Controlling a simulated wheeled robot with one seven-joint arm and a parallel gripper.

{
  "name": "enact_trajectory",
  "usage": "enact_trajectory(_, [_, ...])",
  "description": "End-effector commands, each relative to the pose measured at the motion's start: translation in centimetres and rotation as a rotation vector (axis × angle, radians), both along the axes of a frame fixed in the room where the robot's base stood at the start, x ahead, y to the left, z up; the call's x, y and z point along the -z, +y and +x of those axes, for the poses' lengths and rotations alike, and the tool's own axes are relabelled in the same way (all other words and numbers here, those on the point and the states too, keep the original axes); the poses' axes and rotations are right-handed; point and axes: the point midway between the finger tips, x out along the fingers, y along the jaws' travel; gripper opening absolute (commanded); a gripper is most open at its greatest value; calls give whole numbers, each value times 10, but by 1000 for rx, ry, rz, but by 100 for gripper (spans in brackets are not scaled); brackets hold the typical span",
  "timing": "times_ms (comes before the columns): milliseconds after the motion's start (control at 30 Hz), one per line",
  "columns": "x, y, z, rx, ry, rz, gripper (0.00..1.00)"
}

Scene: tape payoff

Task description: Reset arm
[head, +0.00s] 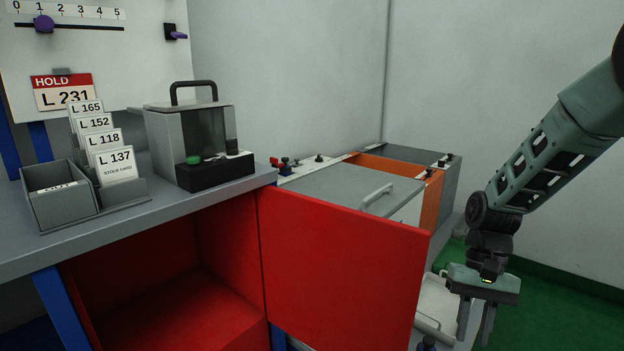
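My gripper (476,325) hangs at the lower right of the head view, pointing down. Its two fingers are apart with nothing seen between them, so it is open. My arm (555,130) reaches in from the right edge, bent down at the wrist. The gripper is to the right of the open red door (340,270) and in front of a pale flat part of the lower bench. The finger tips are close to the picture's lower edge.
A red cabinet (165,300) stands open under a grey counter (165,208). On it are a card rack (125,192) and a grey device with a black handle (190,140). Grey and orange units (430,205) stand behind the door. Green floor (570,310) is clear at right.

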Motion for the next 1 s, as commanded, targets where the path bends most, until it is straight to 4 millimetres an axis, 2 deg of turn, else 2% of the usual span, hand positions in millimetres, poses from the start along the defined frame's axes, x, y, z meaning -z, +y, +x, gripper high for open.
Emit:
enact_trajectory(33, [-12,-5,-8,-28,-79,-24,25])
enact_trajectory(200, [-39,-22,-29,-120,-326,-90,25])
enact_trajectory(567, [-73,-39,-67,-262,-683,-166,25])
enact_trajectory(767, [-79,37,-93,-481,-646,-69,25])
enact_trajectory(1000, [-88,111,-151,-749,-573,26,25])
